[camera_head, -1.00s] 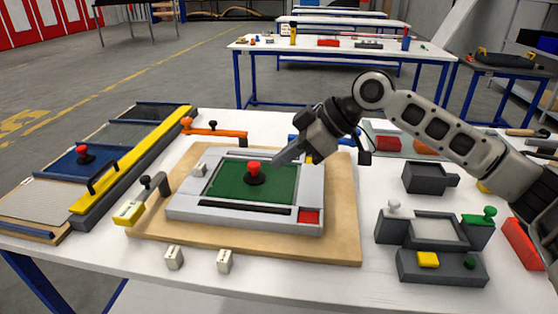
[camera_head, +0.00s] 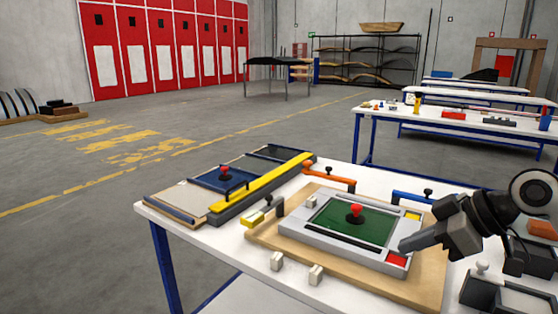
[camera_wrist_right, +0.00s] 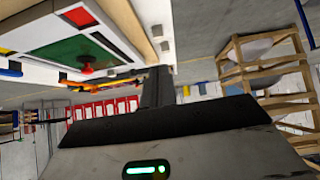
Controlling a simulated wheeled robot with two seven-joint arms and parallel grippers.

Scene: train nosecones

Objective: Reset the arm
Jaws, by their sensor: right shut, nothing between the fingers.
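My right gripper (camera_head: 408,246) is shut and empty. In the head view it comes in from the right, with its tip over the right side of the grey frame (camera_head: 300,229), near the red square (camera_head: 396,260). Inside the frame is a green panel with a red-topped knob (camera_head: 356,211). In the wrist view my shut right fingers (camera_wrist_right: 157,87) point toward the top, beside the board's edge, and the red knob (camera_wrist_right: 87,69) shows to their left. I cannot tell the gripper's height above the frame. My left gripper is not in view.
The frame lies on a wooden board (camera_head: 262,236) on a white table (camera_head: 215,241). A yellow bar (camera_head: 262,184) and blue panel stand at the left. An orange clamp (camera_head: 330,177) and blue clamp (camera_head: 412,196) sit behind the board. Small beige blocks (camera_head: 277,261) lie in front. Open floor extends left.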

